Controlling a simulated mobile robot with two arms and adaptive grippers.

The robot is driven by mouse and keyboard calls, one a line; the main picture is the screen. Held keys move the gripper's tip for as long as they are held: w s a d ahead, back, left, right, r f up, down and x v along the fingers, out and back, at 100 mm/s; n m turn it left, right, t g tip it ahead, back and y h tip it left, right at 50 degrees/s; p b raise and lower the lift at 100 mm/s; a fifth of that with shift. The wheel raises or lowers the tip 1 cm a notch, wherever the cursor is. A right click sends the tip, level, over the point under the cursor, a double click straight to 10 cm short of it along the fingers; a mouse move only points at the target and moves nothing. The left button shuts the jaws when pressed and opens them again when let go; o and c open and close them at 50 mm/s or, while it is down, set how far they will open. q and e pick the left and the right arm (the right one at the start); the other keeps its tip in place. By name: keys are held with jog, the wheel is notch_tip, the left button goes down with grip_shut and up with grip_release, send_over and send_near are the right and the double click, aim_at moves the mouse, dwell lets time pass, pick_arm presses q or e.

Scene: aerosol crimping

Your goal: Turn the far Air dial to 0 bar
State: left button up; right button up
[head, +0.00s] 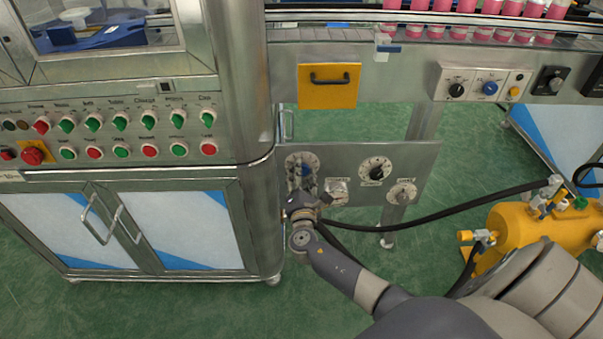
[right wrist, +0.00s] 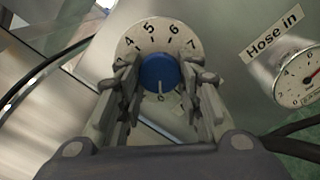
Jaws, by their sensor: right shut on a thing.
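A blue dial knob (right wrist: 158,72) sits on a round white scale (right wrist: 150,37) in the right wrist view. The numbers 4, 5, 6 and 7 show along its top. A pale mark on the knob points down in the picture, and what looks like a 0 shows just below it. My right gripper (right wrist: 160,86) is shut on the knob, one finger on each side, hiding parts of the scale. In the head view the right gripper (head: 302,196) is at the left dial (head: 296,162) of the metal panel and partly covers it. My left gripper is not in view.
A "Hose in" gauge (right wrist: 302,78) is right of the dial. The panel (head: 425,165) also carries a black-knobbed dial (head: 376,168) and another gauge (head: 402,192). A cabinet (head: 165,225) stands close at left. A black hose (head: 430,217) runs to a yellow tank (head: 515,228).

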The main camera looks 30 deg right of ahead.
dwell(0.4)
jog(key=o, duration=1.1)
jog(key=shift+c, duration=0.2)
jog(key=v, duration=1.2)
